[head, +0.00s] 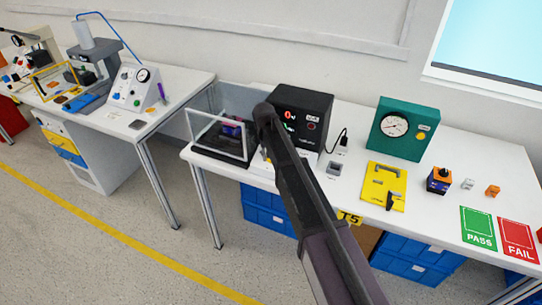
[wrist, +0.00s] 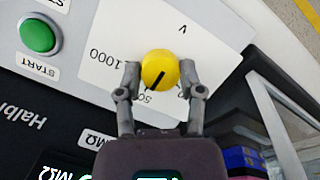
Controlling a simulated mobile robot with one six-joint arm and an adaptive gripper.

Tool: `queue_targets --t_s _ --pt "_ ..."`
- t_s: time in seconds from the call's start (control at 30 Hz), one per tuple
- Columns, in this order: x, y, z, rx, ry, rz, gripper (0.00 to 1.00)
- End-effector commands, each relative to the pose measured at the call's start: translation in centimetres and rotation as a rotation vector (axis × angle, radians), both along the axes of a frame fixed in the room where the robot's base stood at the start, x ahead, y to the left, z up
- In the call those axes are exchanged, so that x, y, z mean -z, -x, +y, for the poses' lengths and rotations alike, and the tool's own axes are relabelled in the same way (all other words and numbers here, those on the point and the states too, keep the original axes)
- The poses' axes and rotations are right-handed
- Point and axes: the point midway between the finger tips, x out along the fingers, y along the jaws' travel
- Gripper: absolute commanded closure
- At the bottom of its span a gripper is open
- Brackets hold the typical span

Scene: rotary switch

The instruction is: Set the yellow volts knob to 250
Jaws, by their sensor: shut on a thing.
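The yellow volts knob (wrist: 160,70) is in the wrist view, on a white dial label marked V. My gripper (wrist: 162,78) has one finger on each side of the knob and is shut on it. A black pointer line on the knob slants to the lower left in this view. The number 1000 shows left of the knob. A second number is partly hidden by the knob and a finger; I cannot read it fully. In the head view the knob is hidden behind my arm, at the front of the black tester (head: 312,104).
A green START button (wrist: 38,36) sits on the same panel, left of the knob in the wrist view. A clear-sided test fixture (head: 222,138) stands close left of the tester. A yellow plate (head: 382,180) and a green gauge box (head: 403,128) stand farther right.

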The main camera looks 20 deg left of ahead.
Motion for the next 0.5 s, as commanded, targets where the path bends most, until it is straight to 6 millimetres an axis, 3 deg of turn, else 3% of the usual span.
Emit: queue_targets --t_s 0.5 --pt "0.14 0.27 0.02 -0.464 0.152 0.016 0.98"
